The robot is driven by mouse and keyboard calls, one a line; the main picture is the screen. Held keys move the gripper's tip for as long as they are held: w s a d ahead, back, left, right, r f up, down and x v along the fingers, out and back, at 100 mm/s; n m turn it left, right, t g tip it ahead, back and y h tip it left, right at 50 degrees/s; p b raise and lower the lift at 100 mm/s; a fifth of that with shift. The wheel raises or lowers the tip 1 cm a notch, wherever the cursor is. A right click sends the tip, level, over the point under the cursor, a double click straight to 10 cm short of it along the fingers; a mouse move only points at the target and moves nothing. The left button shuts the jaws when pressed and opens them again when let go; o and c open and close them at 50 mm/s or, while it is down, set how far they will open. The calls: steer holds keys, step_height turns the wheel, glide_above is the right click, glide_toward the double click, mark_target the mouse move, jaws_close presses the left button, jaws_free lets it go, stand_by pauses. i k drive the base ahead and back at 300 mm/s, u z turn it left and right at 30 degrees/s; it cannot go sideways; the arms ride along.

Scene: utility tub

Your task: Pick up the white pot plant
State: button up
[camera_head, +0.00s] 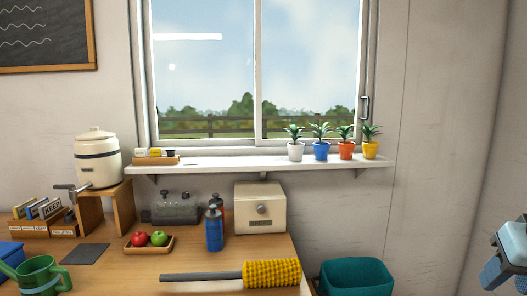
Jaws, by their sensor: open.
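The white pot plant (295,150) stands upright on the white window sill shelf (225,163). It has green pointed leaves and is the leftmost in a row of potted plants. A blue pot plant (321,150) stands close to its right, followed by an orange-red one (346,150) and a yellow one (370,150). I cannot make out my gripper in this view. Nothing is touching the white pot.
Below the shelf, a wooden table holds a cream box (260,208), blue bottle (214,231), fruit tray (149,247) and yellow duster (271,273). A teal tub (357,277) stands right of it. A pale blue-and-white object (507,254), unclear, is at the right edge.

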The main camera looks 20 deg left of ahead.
mark_target(295, 150)
steer(key=u, duration=0.4)
steer(key=i, duration=0.9)
steer(key=u, duration=0.65)
steer(key=k, duration=0.85)
steer(key=u, duration=0.2)
steer(key=i, duration=0.9)
steer(key=z, duration=0.1)
